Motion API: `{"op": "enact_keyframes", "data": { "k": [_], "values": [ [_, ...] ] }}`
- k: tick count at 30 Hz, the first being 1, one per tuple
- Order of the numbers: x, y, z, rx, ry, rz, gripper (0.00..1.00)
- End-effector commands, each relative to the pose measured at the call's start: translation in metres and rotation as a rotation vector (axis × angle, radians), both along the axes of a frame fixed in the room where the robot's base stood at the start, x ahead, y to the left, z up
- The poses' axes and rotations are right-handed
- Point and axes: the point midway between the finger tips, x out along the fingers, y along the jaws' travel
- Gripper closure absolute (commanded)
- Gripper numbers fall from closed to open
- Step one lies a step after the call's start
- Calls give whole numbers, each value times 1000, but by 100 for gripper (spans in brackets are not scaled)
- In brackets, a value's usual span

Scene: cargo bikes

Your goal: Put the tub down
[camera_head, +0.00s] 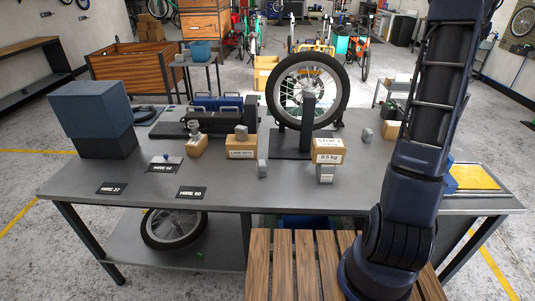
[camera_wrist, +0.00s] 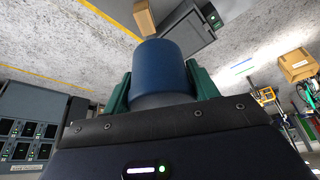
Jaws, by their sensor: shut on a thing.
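In the wrist view my gripper (camera_wrist: 157,78) is shut on a blue tub (camera_wrist: 163,63). The tub is round, with a grey band at the end nearest my palm, and a green finger presses each side. Its far end and contents are hidden. In the head view my arm rises out of the top of the picture at the right, so neither the gripper nor the held tub shows there. The grey workbench (camera_head: 225,190) stands in front of me; nothing shows the tub touching it.
On the bench are a wheel on a stand (camera_head: 307,90), a blue-grey box (camera_head: 92,110), a 0.5 kg block (camera_head: 328,151), a LANE SETS block (camera_head: 241,146), small labelled plates (camera_head: 191,192) and a yellow pad (camera_head: 472,177). A slatted wooden surface (camera_head: 305,265) lies nearest me.

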Motion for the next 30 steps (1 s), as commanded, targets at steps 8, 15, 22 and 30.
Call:
{"op": "enact_keyframes", "data": {
  "k": [8, 15, 22, 30],
  "values": [
    [19, 53, -3, 0, -2, 153, 69],
    [40, 136, -6, 2, -3, 383, 69],
    [52, 236, -8, 0, -2, 666, 69],
    [47, 355, -6, 1, -3, 1002, 69]
  ]
}}
